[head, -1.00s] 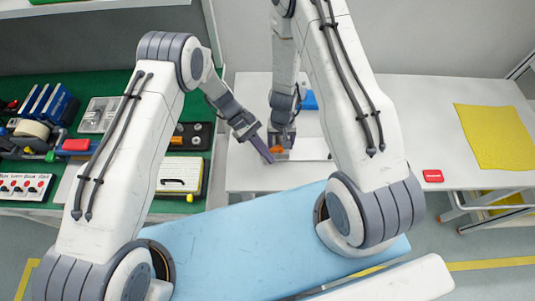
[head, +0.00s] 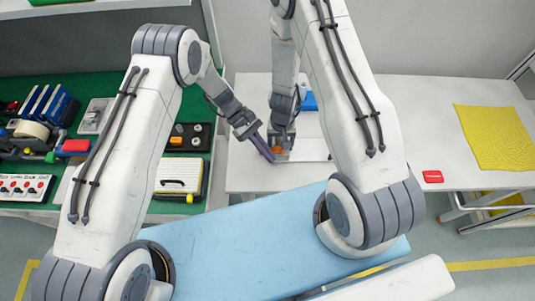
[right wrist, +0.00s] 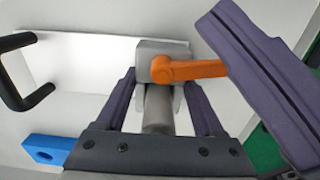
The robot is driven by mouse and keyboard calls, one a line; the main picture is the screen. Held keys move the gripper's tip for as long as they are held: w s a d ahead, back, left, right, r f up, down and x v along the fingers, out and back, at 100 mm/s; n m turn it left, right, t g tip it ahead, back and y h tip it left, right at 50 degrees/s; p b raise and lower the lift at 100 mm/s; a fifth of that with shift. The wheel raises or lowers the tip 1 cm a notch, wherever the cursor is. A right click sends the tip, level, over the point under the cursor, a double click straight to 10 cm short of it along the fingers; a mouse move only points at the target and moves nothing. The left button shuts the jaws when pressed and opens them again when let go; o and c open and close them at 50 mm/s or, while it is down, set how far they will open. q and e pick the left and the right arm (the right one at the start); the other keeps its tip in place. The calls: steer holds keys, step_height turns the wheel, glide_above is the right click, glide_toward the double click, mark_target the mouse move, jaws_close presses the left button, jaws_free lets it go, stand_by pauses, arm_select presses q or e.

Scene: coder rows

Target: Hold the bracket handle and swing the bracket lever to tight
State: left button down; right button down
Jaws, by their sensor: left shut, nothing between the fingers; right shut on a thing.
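The bracket shows in the right wrist view as a grey block (right wrist: 158,53) with a grey post (right wrist: 158,112) below it. An orange lever (right wrist: 185,69) lies across the block and points right. In the head view the lever (head: 276,150) is a small orange patch. My right gripper (right wrist: 160,92) is shut on the grey post, one finger on each side. My left gripper (head: 270,160) is shut and empty. Its purple fingers (right wrist: 265,75) stand right beside the lever's free end in the right wrist view; I cannot tell whether they touch it.
A white plate (right wrist: 90,55) lies behind the bracket. A black bar handle (right wrist: 10,88) and a blue piece (right wrist: 48,148) are at the left. The white table (head: 245,178) also holds a red item (head: 433,176) and a yellow cloth (head: 495,138). A green-topped bench with parts stands left.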

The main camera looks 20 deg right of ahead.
jaws_free()
arm_select(q)
step_height(320, 180, up, 5)
steer(key=shift+r, duration=0.15)
stand_by(0.4)
arm_select(e)
step_height(320, 180, up, 10)
steer(key=p, duration=1)
steer(key=shift+r+p, duration=0.25)
steer(key=shift+p, duration=0.05)
arm_select(q)
step_height(320, 180, up, 10)
steer(key=shift+r, duration=0.25)
